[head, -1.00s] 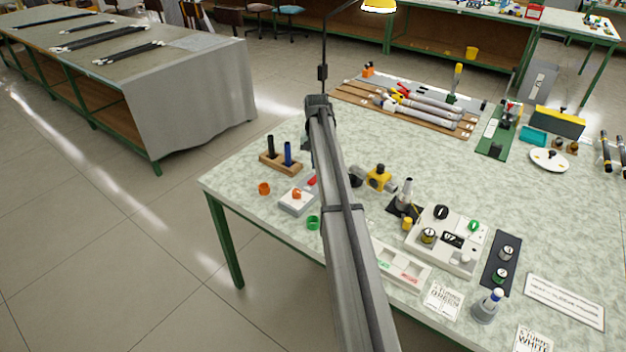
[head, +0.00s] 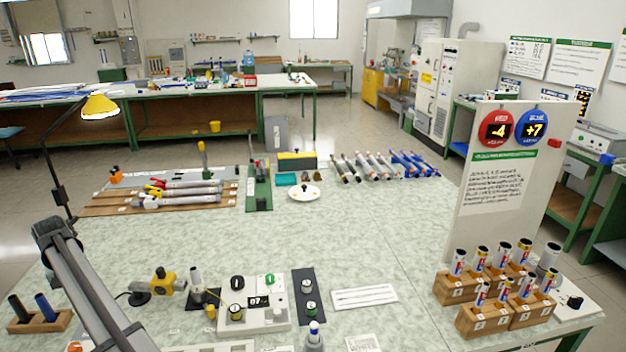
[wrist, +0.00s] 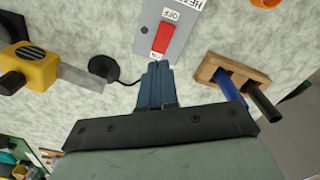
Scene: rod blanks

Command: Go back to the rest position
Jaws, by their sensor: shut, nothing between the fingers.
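My gripper (wrist: 157,85) shows in the wrist view with its blue-grey fingers together and nothing between them. It is above the bench, its fingertips appearing just below the red switch (wrist: 162,38) of a grey box marked OFF. In the head view my arm comes in at the lower left, and the fingertips cannot be made out there. A wooden block (head: 38,321) with a black and a blue rod stands to the left of my arm; it also shows in the wrist view (wrist: 208,72). A yellow device (head: 165,281) stands to the right of my arm.
A white panel unit (head: 252,316) and a dark strip with knobs (head: 304,297) stand at the front middle. Wooden racks of labelled tubes (head: 455,287) stand at the right before an upright board (head: 500,210). A lamp (head: 100,106) rises at the left. The bench centre is clear.

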